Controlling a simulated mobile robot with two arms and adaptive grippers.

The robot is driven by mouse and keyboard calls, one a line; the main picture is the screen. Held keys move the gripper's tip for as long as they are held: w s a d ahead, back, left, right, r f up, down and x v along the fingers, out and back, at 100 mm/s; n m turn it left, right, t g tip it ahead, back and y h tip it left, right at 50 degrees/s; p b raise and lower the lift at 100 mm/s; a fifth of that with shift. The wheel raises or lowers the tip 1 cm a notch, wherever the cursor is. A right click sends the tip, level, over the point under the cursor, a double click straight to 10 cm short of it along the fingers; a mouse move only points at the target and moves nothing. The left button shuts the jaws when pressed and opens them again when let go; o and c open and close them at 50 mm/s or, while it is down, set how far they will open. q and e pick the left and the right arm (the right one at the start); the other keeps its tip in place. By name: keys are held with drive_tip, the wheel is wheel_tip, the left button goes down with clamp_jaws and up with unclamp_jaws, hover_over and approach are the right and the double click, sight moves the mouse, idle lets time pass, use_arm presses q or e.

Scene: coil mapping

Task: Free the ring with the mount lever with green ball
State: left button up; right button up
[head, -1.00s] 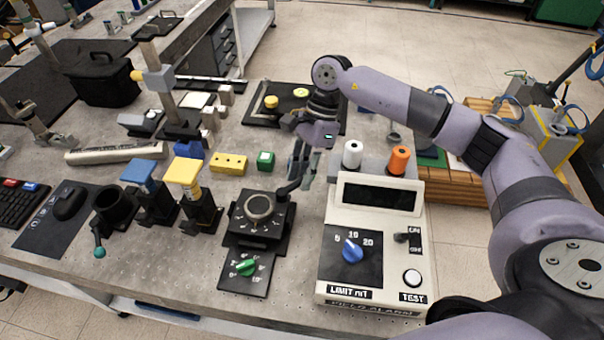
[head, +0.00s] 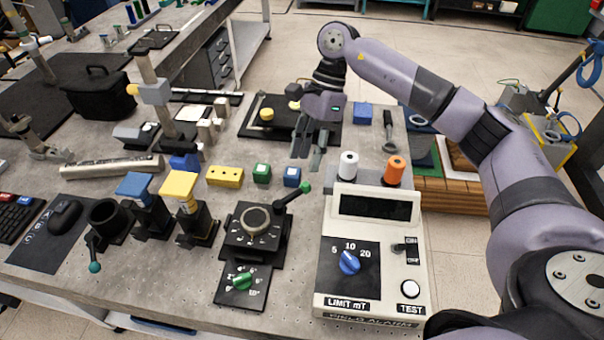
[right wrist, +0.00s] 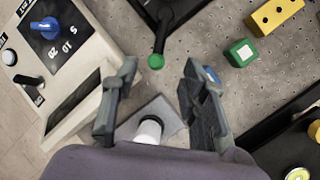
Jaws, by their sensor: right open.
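The metal ring (head: 256,220) sits on top of a black mount (head: 238,239) at the front middle of the bench. The mount lever (head: 289,197) points up and right from it and ends in a green ball (head: 304,188). My right gripper (head: 307,155) is open and empty, behind the ball and apart from it. In the right wrist view the green ball (right wrist: 156,62) shows at the gap between the open fingertips (right wrist: 158,72), with nothing gripped. Whether the ring is still clamped cannot be told. My left gripper is not in view.
The white meter box (head: 371,245) stands right of the mount, with white (head: 347,166) and orange (head: 394,170) spools behind it. A green cube (head: 262,173) and blue cube (head: 292,177) lie behind the mount. Another lever has a teal ball (head: 95,267) at left.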

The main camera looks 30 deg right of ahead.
drive_tip(key=v, duration=0.3)
drive_tip(key=shift+d+r, duration=0.1)
drive_tip(key=shift+r, duration=0.25)
